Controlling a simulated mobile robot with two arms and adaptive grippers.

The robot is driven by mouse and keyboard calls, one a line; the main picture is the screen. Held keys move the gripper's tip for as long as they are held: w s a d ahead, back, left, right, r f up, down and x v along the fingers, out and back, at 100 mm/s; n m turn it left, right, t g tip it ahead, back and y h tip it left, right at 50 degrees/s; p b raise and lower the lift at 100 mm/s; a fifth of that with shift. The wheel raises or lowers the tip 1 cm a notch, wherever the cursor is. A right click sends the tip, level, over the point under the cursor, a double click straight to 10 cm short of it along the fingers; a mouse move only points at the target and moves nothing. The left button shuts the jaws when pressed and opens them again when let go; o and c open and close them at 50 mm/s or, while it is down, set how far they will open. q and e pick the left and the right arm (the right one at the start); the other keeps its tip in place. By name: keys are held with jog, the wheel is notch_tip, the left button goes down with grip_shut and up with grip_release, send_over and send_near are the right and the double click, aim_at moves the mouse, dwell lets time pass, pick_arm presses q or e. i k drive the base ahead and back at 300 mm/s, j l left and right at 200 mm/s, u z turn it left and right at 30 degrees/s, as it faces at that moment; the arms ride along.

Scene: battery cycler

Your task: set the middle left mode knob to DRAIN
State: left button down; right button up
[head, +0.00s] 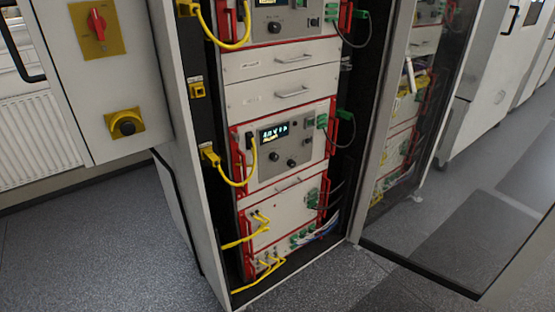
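The battery cycler rack stands open in the middle, with a middle unit (262,176) that has red handles and a lit display (273,132). Below the display are two dark round knobs, a left knob (273,156) and a right knob (291,162). Another dark control (306,141) sits higher at the right. The knob labels and pointer directions are too small to read, so I cannot tell which mode is set. An upper unit, cut off by the top edge, has its own dark knob (273,28). Neither of my grippers is in view.
A glass door (470,190) stands open at the right and shows reflections. At the left, a grey panel (110,75) carries a red switch (97,24) and a yellow-and-black knob (126,124). Yellow cables (233,182) and green plugs (322,121) flank the middle unit. Floor in front is clear.

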aim_at(273, 156)
jog(key=i+l+u, duration=0.15)
jog(key=u, duration=0.35)
jog(key=i+l+u, duration=0.15)
jog(key=u, duration=0.3)
jog(key=l+u, duration=0.5)
jog(key=i+j, duration=0.05)
jog(key=j, duration=0.05)
